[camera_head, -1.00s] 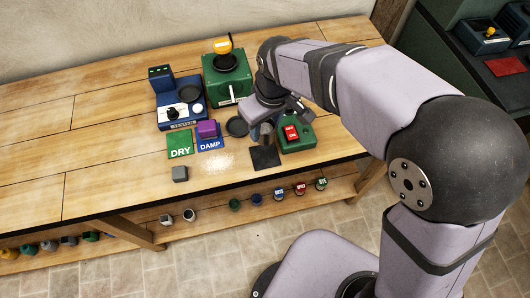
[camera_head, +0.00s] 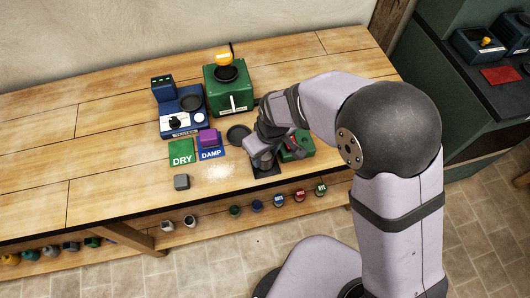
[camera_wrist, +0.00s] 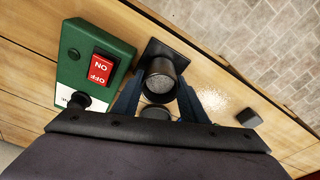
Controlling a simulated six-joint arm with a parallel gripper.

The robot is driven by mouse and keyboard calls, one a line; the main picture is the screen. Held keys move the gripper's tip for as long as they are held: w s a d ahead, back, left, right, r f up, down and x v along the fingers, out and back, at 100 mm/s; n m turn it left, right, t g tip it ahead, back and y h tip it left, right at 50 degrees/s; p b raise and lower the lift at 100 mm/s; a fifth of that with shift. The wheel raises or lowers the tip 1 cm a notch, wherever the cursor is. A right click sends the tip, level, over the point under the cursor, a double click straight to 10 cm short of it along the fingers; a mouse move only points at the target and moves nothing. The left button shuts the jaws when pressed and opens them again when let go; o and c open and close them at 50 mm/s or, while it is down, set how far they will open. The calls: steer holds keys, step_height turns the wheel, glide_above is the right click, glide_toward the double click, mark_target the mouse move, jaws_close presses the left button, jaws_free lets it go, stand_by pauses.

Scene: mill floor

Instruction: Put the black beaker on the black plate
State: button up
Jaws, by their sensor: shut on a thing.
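The black beaker (camera_wrist: 160,82) stands between the fingers of my gripper (camera_wrist: 158,100) in the wrist view, mouth toward the camera, with grey grainy matter inside. My gripper is shut on it. A flat black square plate (camera_wrist: 166,50) shows just beyond and under the beaker; I cannot tell whether they touch. In the head view, my gripper (camera_head: 266,148) hangs over the black square plate (camera_head: 266,171) and covers part of it. A round black dish (camera_head: 238,133) lies just behind and left of it.
A green switch box (camera_wrist: 95,68) with a red switch stands close beside my gripper. A grey block (camera_head: 181,182) lies near the front edge. The left bench is clear.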

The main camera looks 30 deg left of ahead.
mark_target(269, 167)
steer(key=shift+f, duration=0.25)
steer(key=shift+f, duration=0.1)
steer(key=o, duration=1.1)
steer(key=shift+f, duration=0.1)
steer(key=r, duration=0.4)
steer(key=d+r+b, duration=0.1)
steer(key=r, duration=0.3)
steer(key=r+b, duration=0.1)
steer(key=r, duration=0.3)
steer(key=shift+s+d+r, duration=0.15)
steer(key=shift+s+d, duration=0.2)
steer(key=shift+s, duration=0.05)
